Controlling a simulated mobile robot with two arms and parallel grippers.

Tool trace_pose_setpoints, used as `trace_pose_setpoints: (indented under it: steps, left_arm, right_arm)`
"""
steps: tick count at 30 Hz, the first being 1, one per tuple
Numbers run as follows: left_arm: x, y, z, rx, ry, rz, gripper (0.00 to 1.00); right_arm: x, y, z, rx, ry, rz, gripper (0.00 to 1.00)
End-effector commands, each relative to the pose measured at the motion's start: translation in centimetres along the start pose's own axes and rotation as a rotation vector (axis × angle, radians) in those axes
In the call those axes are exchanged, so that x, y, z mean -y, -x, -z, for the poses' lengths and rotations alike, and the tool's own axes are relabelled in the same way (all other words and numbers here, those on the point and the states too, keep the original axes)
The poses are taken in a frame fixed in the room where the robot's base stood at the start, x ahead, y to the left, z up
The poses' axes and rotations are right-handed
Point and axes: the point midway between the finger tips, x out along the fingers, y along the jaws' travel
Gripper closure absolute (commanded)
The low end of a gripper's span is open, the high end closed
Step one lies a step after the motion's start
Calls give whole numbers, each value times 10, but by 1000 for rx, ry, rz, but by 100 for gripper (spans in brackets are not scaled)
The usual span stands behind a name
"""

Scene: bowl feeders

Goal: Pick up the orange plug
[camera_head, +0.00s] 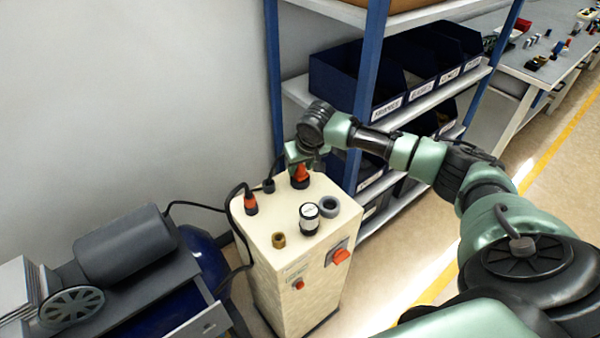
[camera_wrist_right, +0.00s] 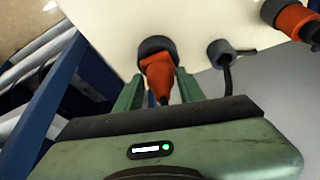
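An orange plug (camera_head: 301,174) with a dark collar stands at the back corner of the cream cabinet's top. My right gripper (camera_head: 302,157) is right above and around it, partly hiding it. In the right wrist view the same orange plug (camera_wrist_right: 158,74) sits between the two green fingers (camera_wrist_right: 160,88), its cable end towards the palm. The fingers lie close to its sides; I cannot tell whether they touch it. A second orange plug (camera_head: 251,204) with a black cable stands at the cabinet's left edge; it also shows in the right wrist view (camera_wrist_right: 295,18). My left gripper is out of view.
The cream cabinet (camera_head: 310,260) also carries a small dark socket with a cable (camera_head: 268,186), a grey ring (camera_head: 328,206), a black-and-white cylinder (camera_head: 309,219) and a brass fitting (camera_head: 279,240). A blue-post shelf (camera_head: 369,60) stands close behind. A compressor (camera_head: 127,245) is at left.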

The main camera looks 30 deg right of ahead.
Motion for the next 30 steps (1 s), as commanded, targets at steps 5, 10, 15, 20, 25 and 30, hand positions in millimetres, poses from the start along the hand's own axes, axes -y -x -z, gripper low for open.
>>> trace_pose_setpoints:
  steps: [5,10,15,20,25,30]
  left_arm:
    - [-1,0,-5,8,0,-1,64]
    - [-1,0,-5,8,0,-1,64]
    - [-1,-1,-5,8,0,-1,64]
    - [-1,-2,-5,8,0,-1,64]
    - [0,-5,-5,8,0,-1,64]
    - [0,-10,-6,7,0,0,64]
  right_arm:
    - [0,0,-1,1,0,0,100]
    - [0,-1,-1,2,0,0,100]
    - [0,3,1,2,0,0,100]
    - [0,19,8,-1,-1,2,100]
    - [0,53,23,-5,-1,1,100]
    - [1,100,43,-7,-1,3,100]
